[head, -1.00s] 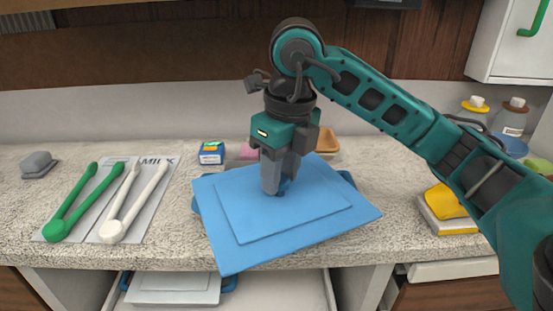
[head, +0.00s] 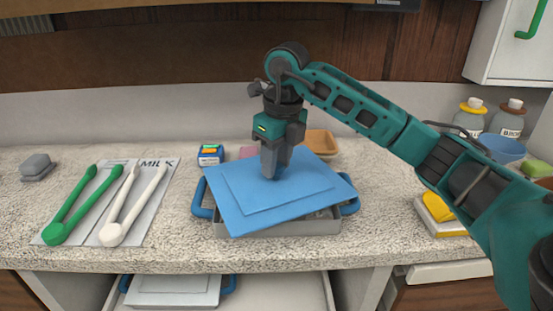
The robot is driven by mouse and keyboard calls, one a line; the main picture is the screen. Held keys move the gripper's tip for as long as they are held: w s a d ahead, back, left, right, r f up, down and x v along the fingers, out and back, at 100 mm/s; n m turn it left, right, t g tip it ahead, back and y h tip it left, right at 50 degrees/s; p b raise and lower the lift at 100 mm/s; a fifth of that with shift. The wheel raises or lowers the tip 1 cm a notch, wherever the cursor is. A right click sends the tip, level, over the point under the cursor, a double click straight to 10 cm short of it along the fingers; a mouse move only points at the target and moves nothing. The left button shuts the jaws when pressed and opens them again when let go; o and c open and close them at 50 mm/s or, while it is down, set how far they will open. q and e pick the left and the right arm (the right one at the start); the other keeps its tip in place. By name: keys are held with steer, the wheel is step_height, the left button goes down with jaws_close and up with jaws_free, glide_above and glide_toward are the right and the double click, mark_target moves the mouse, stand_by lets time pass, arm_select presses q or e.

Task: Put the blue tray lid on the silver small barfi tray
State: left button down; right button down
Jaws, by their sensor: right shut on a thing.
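The blue tray lid (head: 240,217) is a flat blue sheet with a raised middle panel. My right gripper (head: 271,174) is shut on its top near the middle, and its fingertips hide the handle. The lid lies over the silver small barfi tray (head: 290,226), turned askew to it, with a corner sticking out past the tray's front edge. The tray stands on the counter and shows its grey front wall and blue side handles (head: 350,206). Whether the lid touches the tray rim is hard to tell. My left gripper is not in view.
Green tongs (head: 72,206) and white tongs (head: 133,205) lie on a mat at left. An open drawer below holds another lidded tray (head: 175,290). A small blue box (head: 210,155) and an orange container (head: 321,141) stand behind. A yellow cloth (head: 437,208) lies at right.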

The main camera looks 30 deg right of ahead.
mark_target(281, 168)
steer(key=shift+f+b, duration=0.3)
steer(key=shift+f, duration=0.2)
steer(key=c, duration=1.1)
jaws_free()
steer(key=shift+c, duration=0.2)
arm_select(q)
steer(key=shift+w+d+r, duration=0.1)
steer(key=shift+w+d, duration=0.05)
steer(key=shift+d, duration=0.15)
arm_select(e)
steer(key=o, duration=0.4)
steer(key=shift+r, duration=0.1)
steer(key=shift+r, duration=0.3)
arm_select(q)
steer(key=p, duration=0.1)
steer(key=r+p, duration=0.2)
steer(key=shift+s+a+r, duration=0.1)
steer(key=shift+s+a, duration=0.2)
arm_select(e)
steer(key=r, duration=0.4)
steer(key=s+r, duration=0.1)
steer(key=r, duration=0.7)
steer(key=shift+s+d+r, duration=0.15)
steer(key=shift+s, duration=0.05)
